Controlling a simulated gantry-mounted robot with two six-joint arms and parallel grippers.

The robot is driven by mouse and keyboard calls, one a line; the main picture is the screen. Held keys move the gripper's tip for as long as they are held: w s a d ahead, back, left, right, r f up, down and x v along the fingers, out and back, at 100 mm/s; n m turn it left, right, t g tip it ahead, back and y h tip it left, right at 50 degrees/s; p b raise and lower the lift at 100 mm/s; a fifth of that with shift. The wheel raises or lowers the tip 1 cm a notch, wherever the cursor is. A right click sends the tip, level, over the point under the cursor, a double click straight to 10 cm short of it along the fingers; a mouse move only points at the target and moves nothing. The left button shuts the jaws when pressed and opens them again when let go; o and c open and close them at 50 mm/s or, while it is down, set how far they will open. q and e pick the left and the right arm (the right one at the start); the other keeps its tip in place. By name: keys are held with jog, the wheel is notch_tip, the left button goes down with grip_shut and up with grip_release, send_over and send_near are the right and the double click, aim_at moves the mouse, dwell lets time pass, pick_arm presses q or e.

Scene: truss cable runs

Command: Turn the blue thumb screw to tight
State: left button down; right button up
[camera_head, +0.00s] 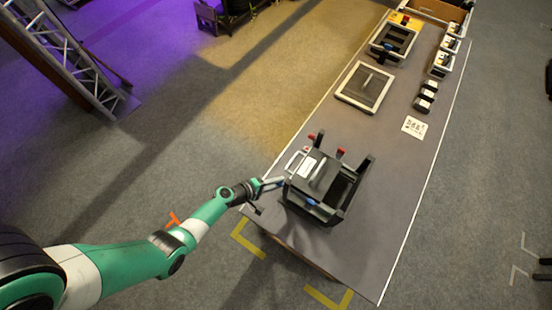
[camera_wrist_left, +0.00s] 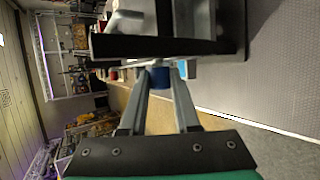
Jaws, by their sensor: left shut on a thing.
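A black and grey boxy device (camera_head: 318,186) with a white handle sits on the near part of the long grey table (camera_head: 345,238). My left gripper (camera_head: 283,181) reaches the device's left side in the head view. In the left wrist view the blue thumb screw (camera_wrist_left: 160,79) shows between the two fingers of my left gripper (camera_wrist_left: 161,68), just under the device's dark edge (camera_wrist_left: 160,46). The fingers are shut on the screw. My right gripper is not in view.
Red clamps (camera_head: 341,153) stand at the device's back. Farther along the table are a framed dark panel (camera_head: 364,87), another black device (camera_head: 393,42), black items (camera_head: 425,97) and a white card (camera_head: 415,127). The table's right near part is clear.

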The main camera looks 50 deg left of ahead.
pick_arm(q)
jog(key=g+p, duration=0.1)
jog(key=p, duration=0.1)
jog(key=r+g+p, duration=0.1)
jog(key=shift+w+r+n+g+h+p, duration=0.1)
jog(key=shift+w+n+g+h+p, duration=0.2)
jog(key=shift+n+p, duration=0.1)
jog(key=shift+f+g+p, duration=0.2)
jog(key=shift+g+p, duration=0.1)
jog(key=shift+g, duration=0.5)
jog(key=shift+w+a+f+n+g+b, duration=0.1)
jog(key=shift+f+n+g+b, duration=0.15)
jog(key=shift+g, duration=0.45)
jog(key=shift+n+g+h+b, duration=0.25)
jog(key=shift+g+h+b, duration=0.25)
jog(key=shift+g+b, duration=0.6)
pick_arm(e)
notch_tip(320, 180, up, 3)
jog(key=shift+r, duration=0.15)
pick_arm(q)
jog(key=shift+r, duration=0.1)
jog(key=c, duration=0.6)
grip_release()
